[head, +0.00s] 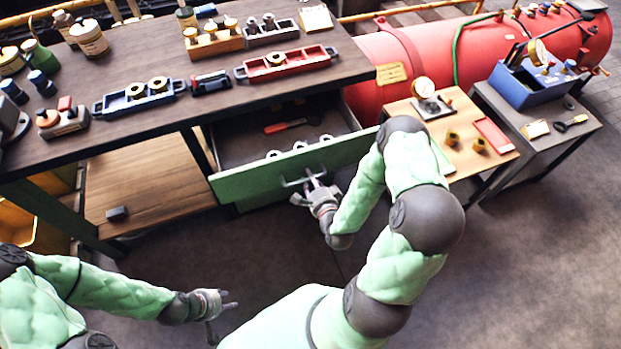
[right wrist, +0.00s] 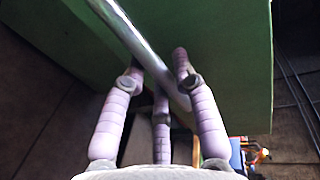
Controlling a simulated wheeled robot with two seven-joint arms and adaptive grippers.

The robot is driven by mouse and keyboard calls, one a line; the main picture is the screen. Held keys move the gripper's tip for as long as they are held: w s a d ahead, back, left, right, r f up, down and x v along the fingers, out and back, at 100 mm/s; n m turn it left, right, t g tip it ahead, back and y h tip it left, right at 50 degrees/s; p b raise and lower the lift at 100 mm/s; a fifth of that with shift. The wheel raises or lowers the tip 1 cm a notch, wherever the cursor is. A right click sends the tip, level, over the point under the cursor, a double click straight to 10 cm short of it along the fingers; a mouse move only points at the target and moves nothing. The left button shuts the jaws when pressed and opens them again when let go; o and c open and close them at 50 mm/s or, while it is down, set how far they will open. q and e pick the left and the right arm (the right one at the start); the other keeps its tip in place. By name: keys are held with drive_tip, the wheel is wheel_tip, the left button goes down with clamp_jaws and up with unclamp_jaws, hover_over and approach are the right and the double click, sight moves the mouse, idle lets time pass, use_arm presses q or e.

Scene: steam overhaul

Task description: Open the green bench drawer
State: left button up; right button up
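The green bench drawer (head: 255,181) is pulled out from under the dark-topped bench, and its inside shows. Its front carries a pale metal bar handle (head: 292,183), seen close up in the right wrist view (right wrist: 133,37). My right gripper (head: 318,186) is at the handle. In the right wrist view my right fingers (right wrist: 160,85) are spread and fairly straight, with the bar running between them; they do not look closed around it, and contact is unclear. My left gripper (head: 232,300) is open and empty, low above the floor, away from the bench.
Inside the drawer lie a red-handled tool (head: 285,126) and several pale ring-like parts (head: 300,146). The bench top (head: 130,60) carries trays and fittings. A small wooden side table (head: 455,118) and a red boiler (head: 440,55) stand to the right. The floor before the drawer is clear.

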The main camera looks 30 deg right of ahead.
drive_tip(key=shift+o, duration=0.3)
drive_tip(key=v, duration=1.2)
idle(0.4)
drive_tip(key=w+a+f+n+g+y, duration=0.3)
drive_tip(key=a+f+n+g+y, duration=0.35)
drive_tip(key=a+f+n, duration=0.3)
drive_tip(key=s+a+f+n+g+y, duration=0.1)
drive_tip(key=s+a+f+n+g, duration=0.3)
drive_tip(key=s+a+n+g, duration=0.3)
drive_tip(key=shift+a+f+n+g, duration=0.35)
drive_tip(key=shift+a+n+g, duration=0.45)
drive_tip(key=shift+a, duration=0.65)
